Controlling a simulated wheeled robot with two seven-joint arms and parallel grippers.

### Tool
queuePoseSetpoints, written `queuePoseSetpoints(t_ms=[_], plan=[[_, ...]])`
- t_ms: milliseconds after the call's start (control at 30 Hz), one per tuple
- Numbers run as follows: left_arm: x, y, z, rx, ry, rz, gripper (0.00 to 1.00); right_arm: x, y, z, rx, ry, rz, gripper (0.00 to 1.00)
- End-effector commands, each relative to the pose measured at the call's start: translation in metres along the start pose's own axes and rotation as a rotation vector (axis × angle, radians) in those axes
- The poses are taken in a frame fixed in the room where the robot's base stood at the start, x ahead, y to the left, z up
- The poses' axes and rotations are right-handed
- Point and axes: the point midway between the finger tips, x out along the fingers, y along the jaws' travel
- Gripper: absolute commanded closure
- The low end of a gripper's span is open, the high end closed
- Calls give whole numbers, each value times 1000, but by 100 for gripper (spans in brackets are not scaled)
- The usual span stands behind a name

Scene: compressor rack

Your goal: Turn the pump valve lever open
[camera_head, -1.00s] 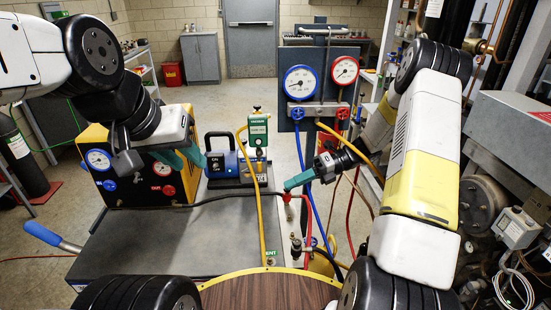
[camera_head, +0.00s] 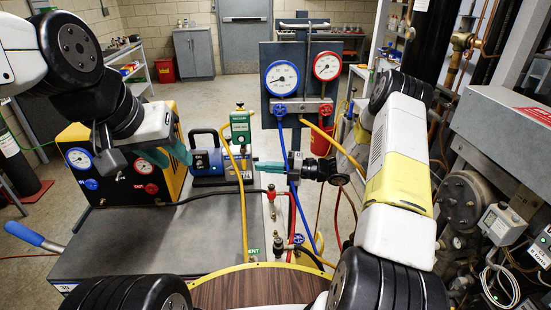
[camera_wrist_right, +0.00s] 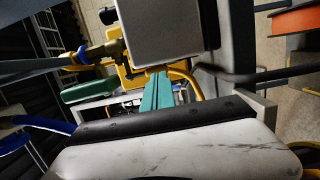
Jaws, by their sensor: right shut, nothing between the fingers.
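The blue pump (camera_head: 207,161) stands on the grey cart top, with a green vacuum gauge (camera_head: 240,127) above its right side. I cannot clearly make out the pump valve lever in the head view. The right wrist view shows a green rounded piece (camera_wrist_right: 88,90) near a brass fitting (camera_wrist_right: 104,51); I cannot tell if it is the lever. My right gripper (camera_head: 257,166) is shut and empty, just right of the yellow hose and below the gauge. Its teal fingers also show in the right wrist view (camera_wrist_right: 157,92). My left gripper (camera_head: 170,154) is open and empty, left of the pump.
A yellow hose (camera_head: 243,215) hangs across the cart. A yellow-and-black machine (camera_head: 118,188) is at left. The cart top (camera_head: 160,235) is mostly clear; pipework crowds the right side.

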Motion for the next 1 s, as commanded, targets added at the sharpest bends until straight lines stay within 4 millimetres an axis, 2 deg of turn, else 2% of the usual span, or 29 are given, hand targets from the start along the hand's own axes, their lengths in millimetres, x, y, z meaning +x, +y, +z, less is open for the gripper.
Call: queuePoseSetpoints(t_ms=[100, 233, 667, 1000], plan=[[0, 0, 0, 0, 0, 0, 68, 16, 0, 0, 1, 2, 0, 100], [0, 0, 0, 0, 0, 0, 68, 25, 0, 0, 1, 0, -1, 100], [0, 0, 0, 0, 0, 0, 68, 28, -1, 0, 2, 0, 5, 100], [0, 0, 0, 0, 0, 0, 68, 41, -2, -1, 17, 1, 89, 100]])
